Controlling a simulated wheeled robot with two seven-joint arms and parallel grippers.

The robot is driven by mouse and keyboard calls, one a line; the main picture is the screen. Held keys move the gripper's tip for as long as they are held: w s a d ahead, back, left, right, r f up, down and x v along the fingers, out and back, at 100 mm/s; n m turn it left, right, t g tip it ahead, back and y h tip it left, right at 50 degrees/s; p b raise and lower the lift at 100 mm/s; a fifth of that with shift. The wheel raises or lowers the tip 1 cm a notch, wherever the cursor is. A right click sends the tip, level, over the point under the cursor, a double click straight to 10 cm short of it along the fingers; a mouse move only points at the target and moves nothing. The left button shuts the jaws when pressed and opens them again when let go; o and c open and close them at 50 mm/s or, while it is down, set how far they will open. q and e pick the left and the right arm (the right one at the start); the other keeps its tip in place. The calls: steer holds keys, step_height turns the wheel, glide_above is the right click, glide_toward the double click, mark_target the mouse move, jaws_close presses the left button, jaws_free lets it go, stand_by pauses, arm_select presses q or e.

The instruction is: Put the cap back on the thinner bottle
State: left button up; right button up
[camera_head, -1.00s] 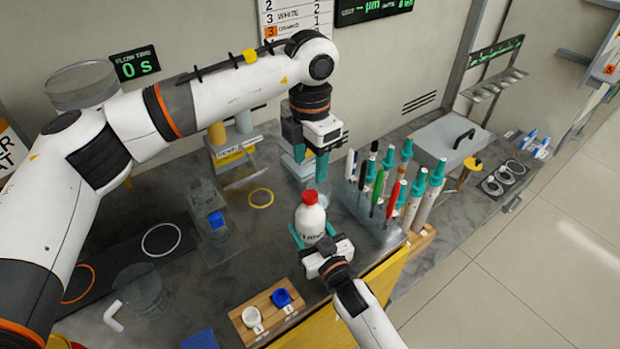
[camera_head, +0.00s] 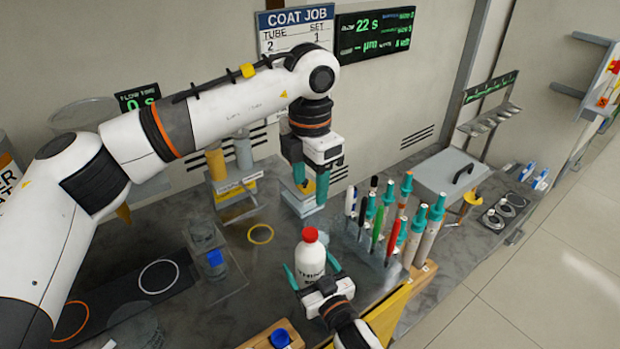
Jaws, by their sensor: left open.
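The thinner bottle (camera_head: 311,268) is white with dark lettering and stands upright on the grey bench. The red cap (camera_head: 310,235) sits on top of its neck; I cannot tell how tightly. My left gripper (camera_head: 311,183) is open and empty, above and behind the bottle, apart from the cap. My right gripper (camera_head: 312,272) is low at the bottle's front, with its teal fingers spread on either side of it. Gaps show between those fingers and the bottle, so it looks open. The bottle's lower front is partly hidden by the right gripper.
A rack of teal-capped tubes and pens (camera_head: 390,225) stands close right of the bottle. A wooden block with a blue cup (camera_head: 280,339) is at the front edge. A yellow ring (camera_head: 260,234) lies on the bench to the left. A grey lidded box (camera_head: 452,172) is at the back right.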

steer(key=shift+s, duration=0.1)
steer(key=b+v, duration=0.1)
steer(key=v, duration=1.1)
